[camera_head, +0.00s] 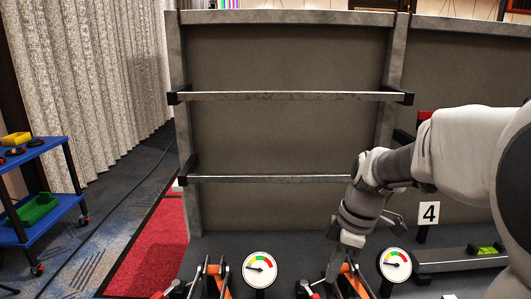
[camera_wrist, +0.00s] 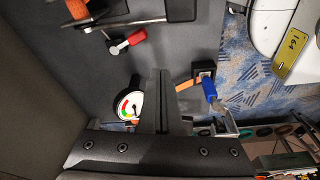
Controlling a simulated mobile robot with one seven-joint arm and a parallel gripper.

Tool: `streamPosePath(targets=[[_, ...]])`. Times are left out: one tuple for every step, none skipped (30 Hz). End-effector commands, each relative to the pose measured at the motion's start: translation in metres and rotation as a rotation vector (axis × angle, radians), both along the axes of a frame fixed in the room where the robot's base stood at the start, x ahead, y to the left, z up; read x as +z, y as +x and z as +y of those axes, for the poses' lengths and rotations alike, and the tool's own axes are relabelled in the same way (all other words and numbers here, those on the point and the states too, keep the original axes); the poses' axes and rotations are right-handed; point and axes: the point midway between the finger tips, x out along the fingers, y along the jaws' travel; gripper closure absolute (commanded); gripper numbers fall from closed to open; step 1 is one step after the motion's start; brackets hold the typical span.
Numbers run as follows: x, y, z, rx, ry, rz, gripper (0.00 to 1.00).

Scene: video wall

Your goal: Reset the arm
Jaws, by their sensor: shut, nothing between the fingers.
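My arm (camera_head: 455,150) reaches in from the right in the head view and bends down at the wrist. My gripper (camera_head: 333,272) points down near the orange-and-black clamp parts on the dark bench. In the wrist view, my gripper (camera_wrist: 160,75) shows its fingers together, with nothing seen between them. A round gauge (camera_wrist: 127,105) with a coloured dial is left of the fingers there. Whether the gripper touches the clamp parts cannot be told from the head view.
In the head view, gauges (camera_head: 259,268) and (camera_head: 395,264) flank my gripper. A panel with metal rails (camera_head: 290,96) stands behind. A blue cart (camera_head: 45,215) stands at left. A red-handled lever (camera_wrist: 135,38) shows in the wrist view.

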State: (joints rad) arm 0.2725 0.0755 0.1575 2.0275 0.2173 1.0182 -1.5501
Motion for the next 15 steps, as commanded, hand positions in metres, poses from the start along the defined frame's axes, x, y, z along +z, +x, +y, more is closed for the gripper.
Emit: streamPosePath(targets=[[0.011,-0.01,0.002,-0.07,-0.019,-0.016,1.0],[0.016,-0.016,0.003,-0.12,-0.028,-0.022,1.0],[0.022,-0.024,0.003,-0.185,-0.038,-0.033,1.0],[0.026,-0.03,0.004,-0.235,-0.043,-0.041,1.0],[0.031,-0.036,0.004,-0.285,-0.047,-0.049,1.0],[0.036,-0.044,0.005,-0.35,-0.051,-0.062,1.0],[0.04,-0.05,0.005,-0.4,-0.052,-0.071,1.0],[0.043,-0.056,0.005,-0.451,-0.051,-0.082,1.0],[0.048,-0.064,0.006,-0.517,-0.049,-0.097,1.0],[0.051,-0.07,0.006,-0.567,-0.045,-0.108,1.0],[0.054,-0.076,0.006,-0.616,-0.039,-0.12,1.0],[0.057,-0.084,0.006,-0.683,-0.029,-0.134,1.0],[0.059,-0.09,0.006,-0.733,-0.021,-0.144,1.0],[0.061,-0.096,0.006,-0.781,-0.011,-0.156,1.0],[0.063,-0.104,0.006,-0.846,0.006,-0.17,1.0]])
